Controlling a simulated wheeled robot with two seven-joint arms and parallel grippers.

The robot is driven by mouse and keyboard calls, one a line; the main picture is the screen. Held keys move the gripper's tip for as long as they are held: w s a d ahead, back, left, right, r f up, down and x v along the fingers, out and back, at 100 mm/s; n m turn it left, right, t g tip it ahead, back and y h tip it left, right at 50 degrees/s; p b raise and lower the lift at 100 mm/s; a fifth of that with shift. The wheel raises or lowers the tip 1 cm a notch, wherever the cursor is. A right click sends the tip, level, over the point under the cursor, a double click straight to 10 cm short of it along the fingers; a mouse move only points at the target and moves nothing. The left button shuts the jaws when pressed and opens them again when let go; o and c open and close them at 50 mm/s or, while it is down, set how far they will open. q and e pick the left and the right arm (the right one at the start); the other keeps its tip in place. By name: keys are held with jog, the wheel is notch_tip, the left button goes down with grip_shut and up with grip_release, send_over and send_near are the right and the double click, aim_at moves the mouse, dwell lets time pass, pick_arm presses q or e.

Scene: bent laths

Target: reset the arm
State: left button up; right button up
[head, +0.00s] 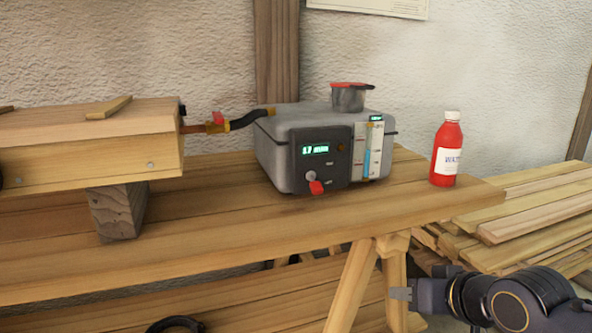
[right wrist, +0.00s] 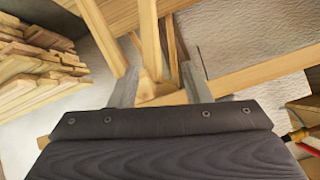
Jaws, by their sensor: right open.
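My right gripper (head: 400,293) is at the lower right of the head view, in front of the trestle leg and below the bench top. In the right wrist view its two fingers (right wrist: 160,82) stand apart with nothing gripped between them; wooden trestle parts show beyond. My left gripper is not in view. On the wooden bench (head: 300,220) stand a grey steam generator box (head: 325,145) with a lit display and a red bottle with a white cap (head: 446,150).
A long wooden box (head: 90,140) rests on a wood block (head: 118,210) at the left, joined by a black hose (head: 248,119) to the generator. The trestle leg (head: 352,285) is close to my right gripper. Stacked planks (head: 530,205) lie at the right.

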jog(key=s+f+m+g+p, duration=0.15)
jog(key=s+f, duration=0.35)
jog(key=s, duration=0.5)
jog(key=s+f+m+g, duration=0.1)
jog(key=s+f+g, duration=0.2)
jog(key=s+f, duration=0.5)
notch_tip(320, 180, up, 39)
jog(key=s+p, duration=0.1)
jog(key=p, duration=3.5)
jog(key=shift+s+a+n+p, duration=0.15)
jog(key=shift+a+n+p, duration=0.1)
jog(key=shift+n+p, duration=0.1)
jog(key=shift+f+t, duration=0.1)
jog(key=shift+t, duration=0.15)
